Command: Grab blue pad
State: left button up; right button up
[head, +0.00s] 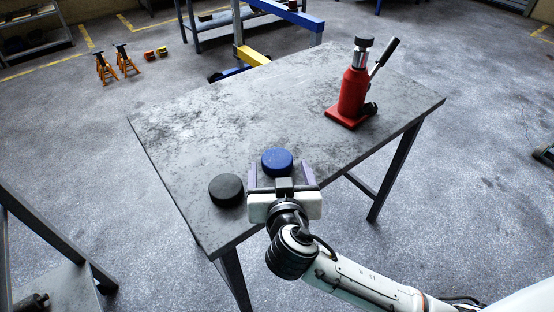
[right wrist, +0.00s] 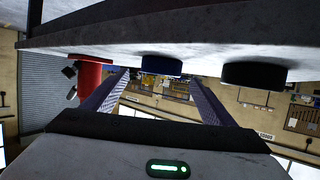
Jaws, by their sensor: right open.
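The blue pad (head: 277,162) is a short round disc lying flat near the front edge of the grey table. In the right wrist view, which is upside down, the blue pad (right wrist: 162,65) shows in line with the gap between the fingers. My right gripper (head: 281,173) is open and empty at the table's front edge, its two fingers pointing at the pad from the near side. Its fingertips are level with the pad's near part in the head view; I cannot tell whether they touch it. My left gripper is out of view.
A black pad (head: 226,190) lies just left of the right gripper. A red bottle jack (head: 352,93) with a black-topped ram and a handle stands at the table's back right. The middle of the table (head: 240,115) is bare. Orange jack stands (head: 125,60) are on the floor.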

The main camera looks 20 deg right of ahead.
aim_at(277, 155)
jog(key=x, duration=0.4)
jog(key=shift+w+r, duration=0.1)
jog(key=c, duration=1.3)
jog(key=shift+o, duration=0.2)
jog(key=shift+r, duration=0.1)
jog(key=shift+a+r, duration=0.1)
